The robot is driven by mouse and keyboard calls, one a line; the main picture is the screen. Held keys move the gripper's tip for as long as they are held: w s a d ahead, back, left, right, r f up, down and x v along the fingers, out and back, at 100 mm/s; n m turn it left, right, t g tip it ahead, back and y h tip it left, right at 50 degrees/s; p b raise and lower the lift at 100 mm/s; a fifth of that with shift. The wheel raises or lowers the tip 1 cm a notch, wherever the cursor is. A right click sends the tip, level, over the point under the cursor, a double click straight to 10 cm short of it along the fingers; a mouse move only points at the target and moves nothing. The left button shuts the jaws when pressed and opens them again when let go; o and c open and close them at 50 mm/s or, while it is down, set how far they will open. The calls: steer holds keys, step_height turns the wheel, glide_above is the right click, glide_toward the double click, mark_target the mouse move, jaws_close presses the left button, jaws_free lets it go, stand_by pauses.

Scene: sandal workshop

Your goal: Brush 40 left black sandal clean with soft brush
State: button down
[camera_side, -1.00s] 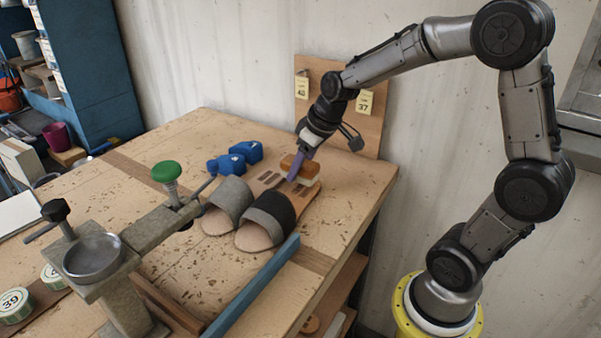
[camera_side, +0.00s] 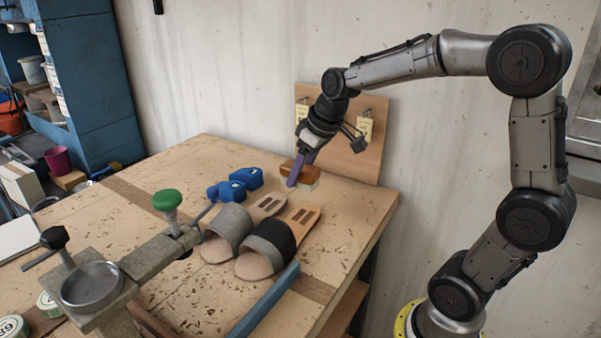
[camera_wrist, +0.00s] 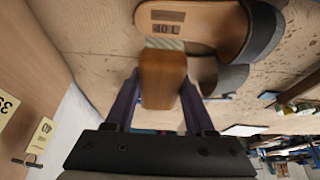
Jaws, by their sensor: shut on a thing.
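The black-strapped sandal (camera_side: 272,240) lies flat on the bench, right of a grey-strapped sandal (camera_side: 228,222), both with toes toward the camera. In the wrist view a sandal with a dark strap has "40 L" on its insole (camera_wrist: 190,22). My gripper (camera_side: 294,175), with purple fingers, is shut on a soft brush (camera_side: 312,171) with a brown wooden back and pale bristles. The brush is just beyond the black sandal's heel end, apparently raised above the bench. The brush's wooden back (camera_wrist: 163,80) also shows between my fingers in the wrist view and hides part of the bench.
A blue bar (camera_side: 263,302) lies along the front right edge. A metal stand with a green knob (camera_side: 166,199) is at front left. A board with tags (camera_side: 345,140) stands behind the brush.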

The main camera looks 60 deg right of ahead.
glide_above(292, 227)
steer(key=f, duration=0.1)
steer(key=shift+w+f, duration=0.25)
steer(key=shift+f, duration=1.3)
steer(key=shift+w+f, duration=0.2)
steer(key=shift+f, duration=1.3)
steer(key=shift+f, duration=0.5)
steer(key=shift+s, duration=0.1)
steer(key=shift+s, duration=1.2)
steer(key=shift+w, duration=0.2)
steer(key=shift+w, duration=1.1)
